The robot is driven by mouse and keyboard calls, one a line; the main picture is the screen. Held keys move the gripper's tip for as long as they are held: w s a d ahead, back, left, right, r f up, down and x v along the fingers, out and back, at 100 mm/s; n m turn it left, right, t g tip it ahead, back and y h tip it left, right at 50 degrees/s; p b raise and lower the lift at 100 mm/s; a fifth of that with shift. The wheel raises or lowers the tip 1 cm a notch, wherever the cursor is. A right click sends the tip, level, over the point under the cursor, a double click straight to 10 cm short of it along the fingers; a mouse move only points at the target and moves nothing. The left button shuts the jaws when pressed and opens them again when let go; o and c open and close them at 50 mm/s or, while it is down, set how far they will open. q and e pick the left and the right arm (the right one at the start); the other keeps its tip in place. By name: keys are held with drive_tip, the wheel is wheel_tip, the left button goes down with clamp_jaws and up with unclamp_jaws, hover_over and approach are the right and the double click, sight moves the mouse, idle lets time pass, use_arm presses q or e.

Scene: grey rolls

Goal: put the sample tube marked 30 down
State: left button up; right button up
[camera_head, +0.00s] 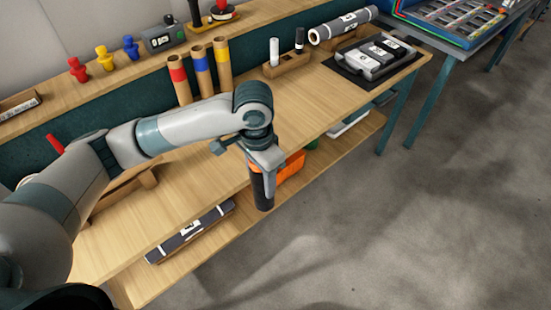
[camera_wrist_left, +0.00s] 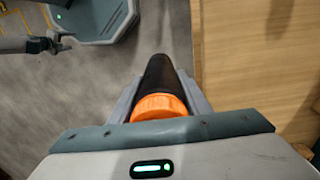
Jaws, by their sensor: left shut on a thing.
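My left gripper (camera_head: 264,166) is shut on a dark tube (camera_head: 262,192) and holds it upright, past the front edge of the bench and above the floor side. In the left wrist view the dark tube (camera_wrist_left: 160,75) has an orange cap and sits between the fingers of my left gripper (camera_wrist_left: 160,95). No number can be read on it. A wooden rack (camera_head: 290,72) on the bench holds a white tube (camera_head: 274,52) and a black tube (camera_head: 299,41).
The wooden bench (camera_head: 310,110) has clear top in front of the rack. Cardboard tubes (camera_head: 201,72) stand behind my arm. A black tray (camera_head: 371,62) with grey cases lies at the right. An orange bin (camera_head: 292,168) and a dark roll (camera_head: 190,233) are on the lower shelf.

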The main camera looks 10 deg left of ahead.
use_arm(q)
drive_tip(key=s+a+f+n, duration=0.6)
drive_tip(key=s+a+n, duration=0.1)
drive_tip(key=shift+s+a+f+n+b, duration=0.3)
drive_tip(key=shift+a+n, duration=0.05)
drive_tip(key=shift+n, duration=0.05)
